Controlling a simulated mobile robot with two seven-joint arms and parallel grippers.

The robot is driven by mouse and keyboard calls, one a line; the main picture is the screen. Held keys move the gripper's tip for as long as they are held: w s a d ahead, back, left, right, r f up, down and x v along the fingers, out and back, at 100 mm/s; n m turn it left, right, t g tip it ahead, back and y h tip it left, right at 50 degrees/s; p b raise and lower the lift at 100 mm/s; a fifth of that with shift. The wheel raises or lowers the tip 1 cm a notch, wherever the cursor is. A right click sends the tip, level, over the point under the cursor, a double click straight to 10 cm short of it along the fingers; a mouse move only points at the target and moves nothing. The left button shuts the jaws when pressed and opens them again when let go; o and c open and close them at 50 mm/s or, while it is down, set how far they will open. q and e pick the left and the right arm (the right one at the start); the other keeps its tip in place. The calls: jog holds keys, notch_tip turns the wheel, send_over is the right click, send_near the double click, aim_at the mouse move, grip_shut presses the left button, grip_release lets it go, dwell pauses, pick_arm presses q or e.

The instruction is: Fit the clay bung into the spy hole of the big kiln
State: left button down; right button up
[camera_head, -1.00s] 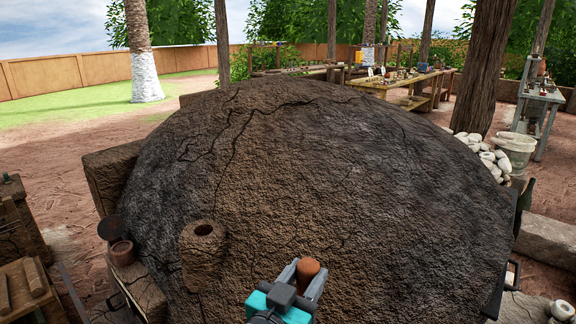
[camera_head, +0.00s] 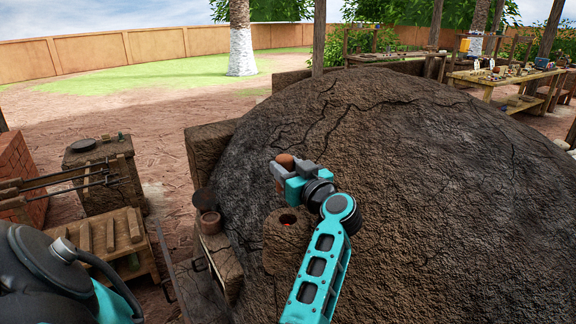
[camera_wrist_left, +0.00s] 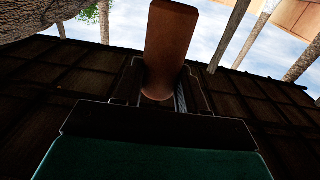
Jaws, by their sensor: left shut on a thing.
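The big kiln (camera_head: 430,190) is a dark, cracked clay dome filling the right of the head view. A short round clay stub (camera_head: 283,249) stands out from it, with the spy hole (camera_head: 288,219) open at its top and a reddish glow inside. My left gripper (camera_head: 286,169) is shut on the orange-brown clay bung (camera_head: 285,160). It shows just above and beyond the stub in the picture, with the bung apart from the hole. In the left wrist view the tapered bung (camera_wrist_left: 170,45) sticks out between the fingers. My right gripper is not in view.
Left of the stub are a small clay pot (camera_head: 210,222) and a dark round disc (camera_head: 203,200) by a ledge. Further left stand a wooden bench (camera_head: 118,240), a mud block (camera_head: 100,165) and brickwork (camera_head: 15,160). Air above the dome is clear.

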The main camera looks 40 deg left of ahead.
pick_arm(q)
jog(key=shift+f+g, duration=0.25)
jog(key=shift+g, duration=0.05)
jog(key=shift+f, duration=0.15)
jog(key=shift+f, duration=0.85)
notch_tip(320, 180, down, 4)
jog(key=b, duration=0.3)
jog(key=shift+r+b, duration=0.1)
jog(key=shift+b, duration=0.2)
jog(key=shift+d, duration=0.15)
jog(key=shift+s+d+p, duration=0.2)
jog(key=shift+d+p, duration=0.45)
jog(key=shift+d, duration=0.1)
dwell(0.3)
